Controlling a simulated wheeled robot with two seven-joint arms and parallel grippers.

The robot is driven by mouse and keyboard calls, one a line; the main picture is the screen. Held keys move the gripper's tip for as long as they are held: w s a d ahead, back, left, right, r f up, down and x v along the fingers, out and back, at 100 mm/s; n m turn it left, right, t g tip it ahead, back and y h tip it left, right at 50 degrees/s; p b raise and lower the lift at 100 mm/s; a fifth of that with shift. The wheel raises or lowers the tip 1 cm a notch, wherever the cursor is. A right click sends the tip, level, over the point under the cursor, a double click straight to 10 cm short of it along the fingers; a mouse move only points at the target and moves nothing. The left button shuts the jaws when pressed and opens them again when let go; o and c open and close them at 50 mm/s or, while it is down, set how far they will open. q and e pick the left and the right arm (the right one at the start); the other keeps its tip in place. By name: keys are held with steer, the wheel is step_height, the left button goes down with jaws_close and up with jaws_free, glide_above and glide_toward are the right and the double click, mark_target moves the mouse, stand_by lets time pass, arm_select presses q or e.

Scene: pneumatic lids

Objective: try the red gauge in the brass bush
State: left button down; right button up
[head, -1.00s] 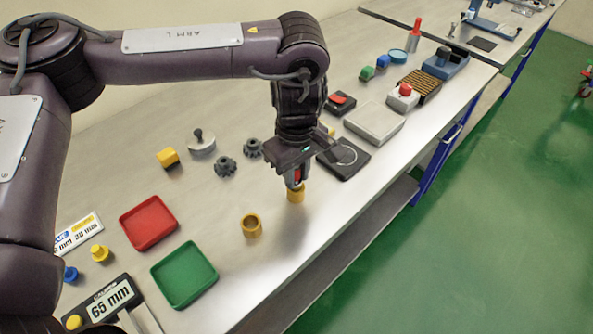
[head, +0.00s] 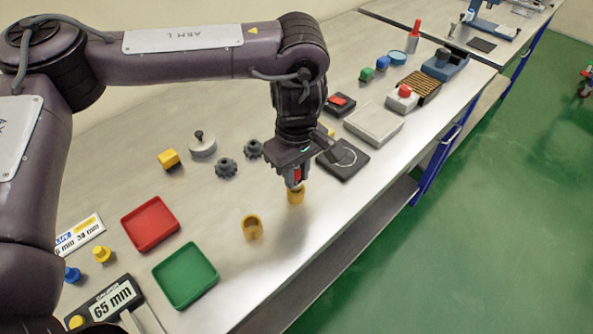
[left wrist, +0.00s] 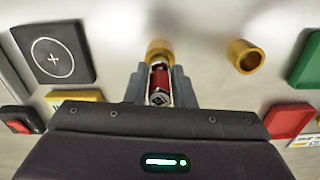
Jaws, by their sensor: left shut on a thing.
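My left gripper (head: 297,180) is shut on the red gauge (head: 297,174), which it holds upright over a brass bush (head: 296,197). In the left wrist view the red gauge (left wrist: 159,80) sits between the grey fingers (left wrist: 160,92), with the brass bush (left wrist: 160,47) just beyond it. I cannot tell whether the gauge's lower end is inside the bush. A second brass bush (head: 252,229) stands open and empty-looking on the bench to the left; it also shows in the left wrist view (left wrist: 245,56). My right gripper is not in view.
A green tray (head: 186,302) and a red tray (head: 151,252) lie at the left. The bench's front edge is close; bare bench surrounds the bushes.

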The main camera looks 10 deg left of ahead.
arm_select(q)
steer(key=shift+r+p, duration=2.5)
steer(key=shift+r, duration=0.1)
steer(key=shift+f, duration=0.1)
